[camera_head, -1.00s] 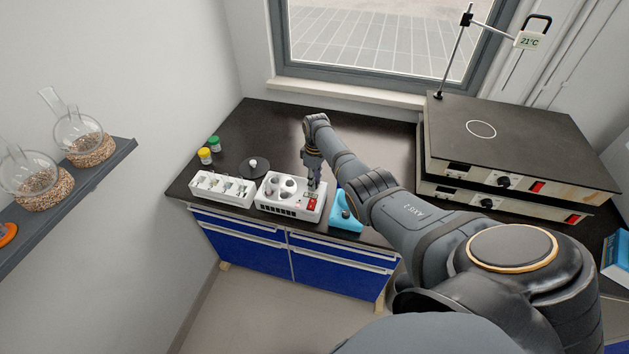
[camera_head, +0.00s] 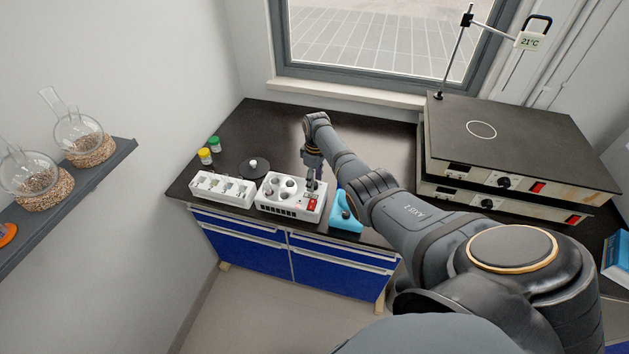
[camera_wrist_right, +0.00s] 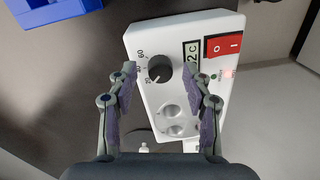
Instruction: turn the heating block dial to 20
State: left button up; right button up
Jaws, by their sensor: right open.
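The heating block (camera_head: 289,194) is a white box with round wells on the dark bench in the head view. It also fills the middle of the right wrist view (camera_wrist_right: 150,100). Its dial (camera_wrist_right: 159,69) is a round black knob with numbers around it, 60 and 20 among them. Beside the dial are a small display (camera_wrist_right: 193,54) and a red switch (camera_wrist_right: 223,45). My right gripper (camera_wrist_right: 168,82) is open, pointing down over the block, with its two fingers on either side of the dial. I cannot tell whether they touch it. My left gripper is not in view.
A white rack (camera_head: 222,188) stands left of the block and a blue holder (camera_head: 345,212) right of it. Yellow-capped (camera_head: 205,156) and green-capped (camera_head: 214,143) vials stand behind the rack, near a black disc (camera_head: 254,168). Two stacked hotplates (camera_head: 510,140) are at the right.

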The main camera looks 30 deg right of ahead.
notch_tip(320, 180, up, 12)
jog(key=shift+w+d+f, duration=0.2)
jog(key=shift+d+f, duration=0.05)
jog(key=shift+f, duration=0.1)
